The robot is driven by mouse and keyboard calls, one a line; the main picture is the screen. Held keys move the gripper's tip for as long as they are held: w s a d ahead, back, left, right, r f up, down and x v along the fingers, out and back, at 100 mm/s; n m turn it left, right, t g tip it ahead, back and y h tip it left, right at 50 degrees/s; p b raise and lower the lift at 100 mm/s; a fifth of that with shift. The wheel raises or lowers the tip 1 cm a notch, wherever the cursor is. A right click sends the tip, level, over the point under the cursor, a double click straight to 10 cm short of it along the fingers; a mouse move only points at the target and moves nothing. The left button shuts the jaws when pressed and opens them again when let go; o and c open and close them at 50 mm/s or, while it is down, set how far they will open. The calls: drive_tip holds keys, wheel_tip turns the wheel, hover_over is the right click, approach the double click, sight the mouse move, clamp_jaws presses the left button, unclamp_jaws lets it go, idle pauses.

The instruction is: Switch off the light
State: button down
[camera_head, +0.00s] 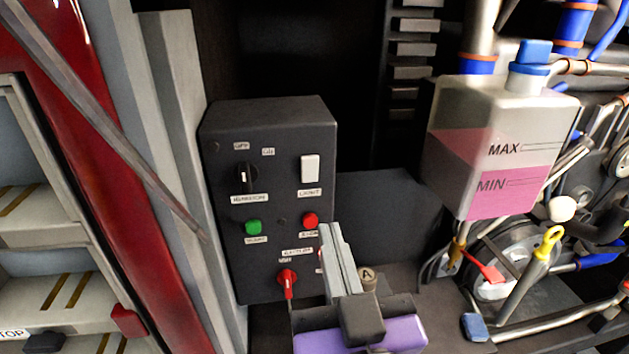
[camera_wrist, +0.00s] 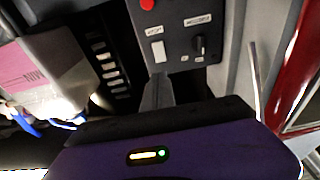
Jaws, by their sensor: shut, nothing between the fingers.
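The dark control box (camera_head: 225,285) carries a white rocker switch (camera_head: 310,168) at its upper right, with a label just below that seems to read LIGHT. The white switch (camera_wrist: 158,50) also shows in the wrist view, upside down. My gripper (camera_head: 330,230) is shut and empty. In the head view its fingertips are in front of the lower right of the box, beside the red button and below the switch. In the wrist view the fingertips (camera_wrist: 157,78) appear close to the switch's edge; I cannot tell whether they touch the box. No lamp is seen to show the light's state.
The box also holds a black rotary knob (camera_head: 246,178), a green button (camera_head: 253,227), a red button (camera_head: 310,220) and a red key-like switch (camera_head: 287,280). A pink fluid tank (camera_head: 495,150) stands to the right, with pipes and engine parts around it. A grey post (camera_head: 180,130) stands left.

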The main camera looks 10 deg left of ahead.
drive_tip(key=w, duration=0.1)
drive_tip(key=b, duration=0.7)
approach(310, 164)
drive_tip(key=x, duration=0.5)
drive_tip(key=shift+w+r, duration=0.2)
drive_tip(key=shift+w+a+p, duration=0.2)
drive_tip(key=shift+w+p, duration=0.15)
drive_tip(key=shift+w, duration=0.35)
drive_tip(key=shift+w+r+p, duration=0.15)
drive_tip(key=shift+r+p, duration=0.2)
drive_tip(key=shift+p, duration=0.45)
drive_tip(key=shift+f, duration=0.3)
drive_tip(key=shift+g, duration=0.3)
